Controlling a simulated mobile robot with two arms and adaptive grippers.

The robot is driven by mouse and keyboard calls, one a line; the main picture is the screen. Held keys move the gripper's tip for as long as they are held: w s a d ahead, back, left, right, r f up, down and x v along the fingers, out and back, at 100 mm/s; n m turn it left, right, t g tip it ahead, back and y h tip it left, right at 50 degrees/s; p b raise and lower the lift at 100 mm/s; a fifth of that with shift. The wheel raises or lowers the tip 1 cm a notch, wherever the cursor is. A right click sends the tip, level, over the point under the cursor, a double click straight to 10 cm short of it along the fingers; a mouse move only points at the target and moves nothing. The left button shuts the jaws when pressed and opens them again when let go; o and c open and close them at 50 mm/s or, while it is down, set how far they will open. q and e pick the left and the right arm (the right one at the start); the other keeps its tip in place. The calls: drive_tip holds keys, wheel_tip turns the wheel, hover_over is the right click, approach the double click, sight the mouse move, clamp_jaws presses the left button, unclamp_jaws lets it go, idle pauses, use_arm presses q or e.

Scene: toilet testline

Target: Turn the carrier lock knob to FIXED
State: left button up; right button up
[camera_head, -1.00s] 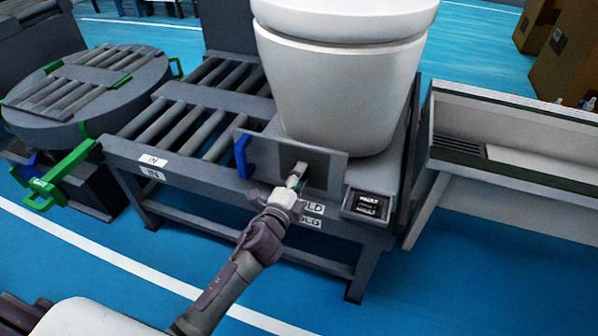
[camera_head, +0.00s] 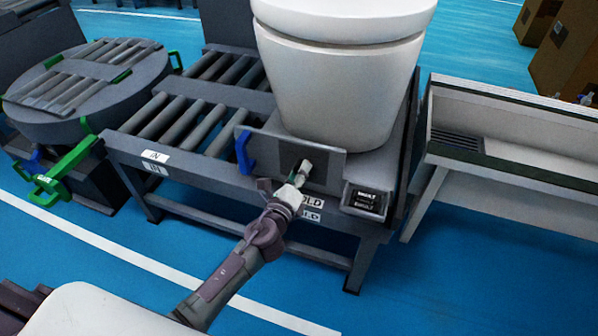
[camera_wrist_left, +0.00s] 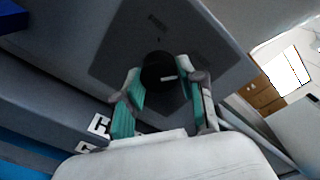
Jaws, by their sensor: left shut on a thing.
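The carrier lock knob (camera_wrist_left: 160,72) is a round black knob with a pale pointer line, set on a dark square plate on the grey carrier front panel (camera_head: 325,172). In the left wrist view the pointer line lies nearly level across the picture. The plate's lettering is too small to read. My left gripper (camera_wrist_left: 163,93) is shut on the knob, with one green-padded finger on each side of it. In the head view the left gripper (camera_head: 300,174) hides most of the knob. My right gripper is not in view.
A white toilet (camera_head: 340,85) stands on the carrier above the panel. A blue handle (camera_head: 244,153) is at the panel's left end. A small display box (camera_head: 364,202) is to the right. A roller conveyor (camera_head: 185,125) and a round turntable (camera_head: 85,90) are at left.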

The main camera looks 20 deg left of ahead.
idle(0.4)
use_arm(q)
drive_tip(key=o, duration=1.2)
drive_tip(key=shift+c, duration=0.2)
drive_tip(key=s, duration=1.2)
drive_tip(key=shift+a+r, duration=0.25)
drive_tip(key=shift+r, duration=0.1)
